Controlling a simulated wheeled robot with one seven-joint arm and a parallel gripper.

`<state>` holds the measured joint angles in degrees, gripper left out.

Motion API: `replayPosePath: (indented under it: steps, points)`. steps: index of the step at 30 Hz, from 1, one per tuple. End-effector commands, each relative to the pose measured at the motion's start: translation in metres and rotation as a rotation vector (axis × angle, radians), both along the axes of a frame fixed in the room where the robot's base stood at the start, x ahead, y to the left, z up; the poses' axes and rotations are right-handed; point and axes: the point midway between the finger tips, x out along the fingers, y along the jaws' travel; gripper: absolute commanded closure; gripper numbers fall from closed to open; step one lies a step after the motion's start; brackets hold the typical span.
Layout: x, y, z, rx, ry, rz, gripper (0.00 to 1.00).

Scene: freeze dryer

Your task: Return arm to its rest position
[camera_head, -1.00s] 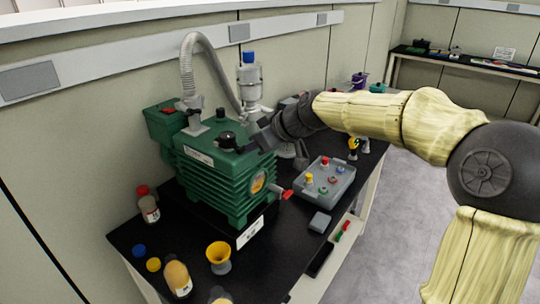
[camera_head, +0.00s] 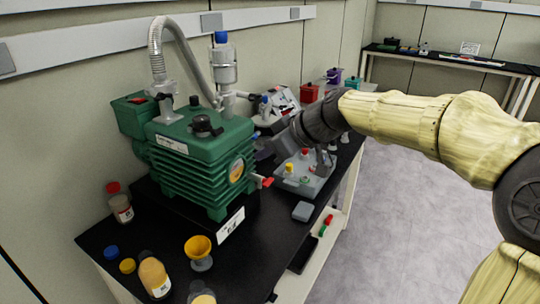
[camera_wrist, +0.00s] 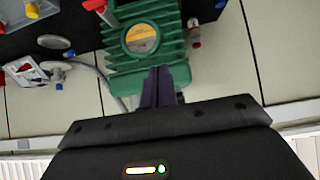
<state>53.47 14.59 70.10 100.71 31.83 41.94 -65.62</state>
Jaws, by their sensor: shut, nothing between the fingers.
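My gripper shows in the wrist view (camera_wrist: 163,88) with its two dark fingers together and nothing between them. In the head view its dark end (camera_head: 284,143) hangs in the air to the right of the green pump (camera_head: 200,150), above the grey box with coloured knobs (camera_head: 312,184). It hides part of that box and of the bench behind. The arm reaches in from the right of the picture. In the wrist view the green pump (camera_wrist: 150,60) appears upside down beyond the fingertips; I cannot tell the exact gap.
A grey hose (camera_head: 186,42) arches above the pump. Open floor (camera_head: 400,210) lies right of the bench.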

Motion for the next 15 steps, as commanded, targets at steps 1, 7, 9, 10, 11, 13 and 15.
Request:
replayPosePath:
  steps: [1,7,9,10,11,13,15]
  points:
    - [0.000,0.000,0.000,0.000,0.000,0.000,1.00]
    - [0.000,0.000,0.000,-0.001,0.001,-0.001,1.00]
    - [0.000,-0.001,-0.005,-0.007,0.012,-0.009,1.00]
    - [-0.001,-0.002,-0.009,-0.013,0.022,-0.018,1.00]
    - [-0.002,-0.002,-0.014,-0.021,0.034,-0.028,1.00]
    - [-0.005,-0.006,-0.032,-0.047,0.075,-0.062,1.00]
    - [-0.010,-0.012,-0.055,-0.082,0.131,-0.113,1.00]
